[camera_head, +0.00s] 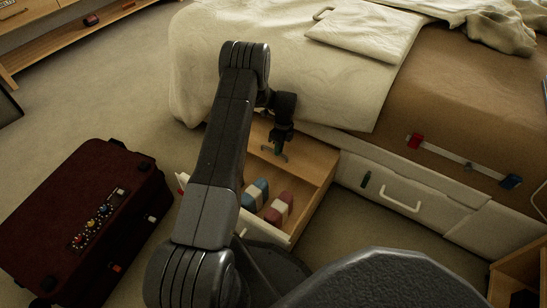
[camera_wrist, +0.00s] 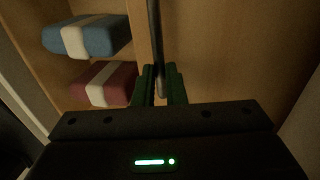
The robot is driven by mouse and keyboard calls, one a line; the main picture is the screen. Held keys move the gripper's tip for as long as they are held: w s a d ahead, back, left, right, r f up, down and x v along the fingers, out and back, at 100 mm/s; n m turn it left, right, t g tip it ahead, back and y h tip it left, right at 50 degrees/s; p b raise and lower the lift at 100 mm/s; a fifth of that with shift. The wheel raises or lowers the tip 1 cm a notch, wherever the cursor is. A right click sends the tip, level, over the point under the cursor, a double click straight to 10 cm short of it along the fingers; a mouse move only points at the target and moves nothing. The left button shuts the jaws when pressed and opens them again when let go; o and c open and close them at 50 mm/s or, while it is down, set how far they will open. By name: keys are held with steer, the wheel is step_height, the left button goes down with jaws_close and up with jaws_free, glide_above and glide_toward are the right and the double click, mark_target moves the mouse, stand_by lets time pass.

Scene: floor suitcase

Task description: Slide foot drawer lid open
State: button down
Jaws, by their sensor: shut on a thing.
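The foot drawer (camera_head: 313,208) stands pulled out from under the bed's end. A light wooden lid (camera_head: 305,164) covers its part nearer the bed; the rest is uncovered. My gripper (camera_head: 280,149) points down over the lid and is shut on the lid's dark bar handle (camera_head: 266,152). In the wrist view, the handle (camera_wrist: 154,40) runs between the green fingers of my gripper (camera_wrist: 160,85). A blue bundle (camera_head: 255,193) and a red bundle (camera_head: 279,208), each with a pale band, lie in the uncovered part. My arm hides part of the drawer.
A dark red suitcase (camera_head: 85,215) lies on the floor at the left. The bed (camera_head: 450,90) rises behind the drawer. A closed white drawer with a pale handle (camera_head: 400,198) is to the right.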

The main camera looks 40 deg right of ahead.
steer(key=shift+d, duration=0.25)
steer(key=c, duration=1.5)
jaws_free()
step_height(320, 180, up, 10)
steer(key=p, duration=0.3)
steer(key=shift+p, duration=0.3)
